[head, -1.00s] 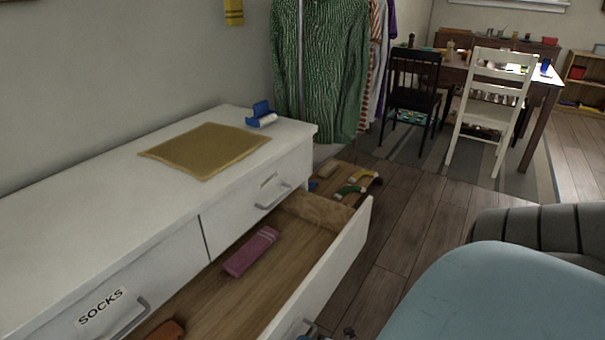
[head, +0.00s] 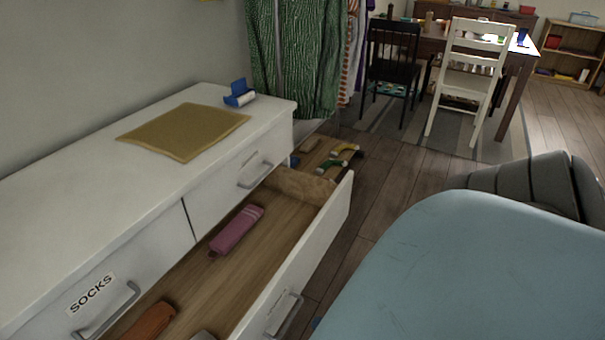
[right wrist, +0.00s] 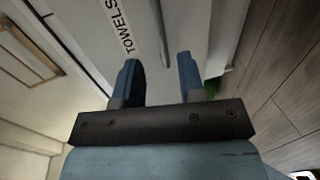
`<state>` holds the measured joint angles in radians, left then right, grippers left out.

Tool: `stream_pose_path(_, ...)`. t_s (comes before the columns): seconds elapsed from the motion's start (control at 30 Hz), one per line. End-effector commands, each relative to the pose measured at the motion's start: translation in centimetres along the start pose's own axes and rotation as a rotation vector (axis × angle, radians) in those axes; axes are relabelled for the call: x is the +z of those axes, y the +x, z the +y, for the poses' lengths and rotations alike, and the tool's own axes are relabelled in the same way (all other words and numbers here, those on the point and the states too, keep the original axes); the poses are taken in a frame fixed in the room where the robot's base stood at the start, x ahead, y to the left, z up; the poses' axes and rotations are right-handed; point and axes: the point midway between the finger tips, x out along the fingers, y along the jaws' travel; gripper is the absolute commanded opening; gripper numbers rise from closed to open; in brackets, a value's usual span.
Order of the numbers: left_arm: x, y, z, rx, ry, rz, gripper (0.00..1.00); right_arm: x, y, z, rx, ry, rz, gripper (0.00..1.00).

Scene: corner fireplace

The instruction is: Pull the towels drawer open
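The white dresser's lower drawer stands open in the head view, its front (head: 318,240) pulled well out. A pink folded cloth (head: 237,230) and an orange item (head: 150,320) lie inside. Its metal handle (head: 285,315) shows at the bottom, and its label is too small to read there. In the right wrist view a white drawer front carries a TOWELS label (right wrist: 121,27). My right gripper (right wrist: 158,72) is open there, its two blue fingers apart close to that front, with no handle clearly between them. My left gripper is not in view.
The closed upper drawers have handles, one labelled SOCKS (head: 91,294). A yellow mat (head: 185,130) and a blue-and-white item (head: 239,93) lie on the dresser top (head: 90,185). Hanging clothes (head: 295,60), chairs and a table stand behind. A grey striped seat (head: 545,185) is at right.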

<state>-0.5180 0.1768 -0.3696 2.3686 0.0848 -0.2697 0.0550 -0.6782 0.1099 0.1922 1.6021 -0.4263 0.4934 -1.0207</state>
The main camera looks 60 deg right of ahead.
Motion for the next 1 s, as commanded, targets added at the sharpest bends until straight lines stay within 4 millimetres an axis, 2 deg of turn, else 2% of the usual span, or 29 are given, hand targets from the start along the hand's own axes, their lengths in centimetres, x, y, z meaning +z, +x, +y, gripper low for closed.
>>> stream_pose_path(0.1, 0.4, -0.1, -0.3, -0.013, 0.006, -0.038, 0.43, 0.0, -2.4, 0.1, -0.003, 0.001, -0.001, 0.36)
stream_pose_path(0.3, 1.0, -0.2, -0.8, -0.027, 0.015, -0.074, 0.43, 0.0, -4.3, 0.1, 0.000, 0.001, 0.000, 0.36)
stream_pose_path(0.63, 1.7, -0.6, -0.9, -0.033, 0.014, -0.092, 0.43, 0.0, -4.6, 0.0, 0.001, 0.000, 0.000, 0.36)
stream_pose_path(1.0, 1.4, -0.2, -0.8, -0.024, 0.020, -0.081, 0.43, 0.0, -4.5, 0.0, 0.001, 0.000, 0.000, 0.36)
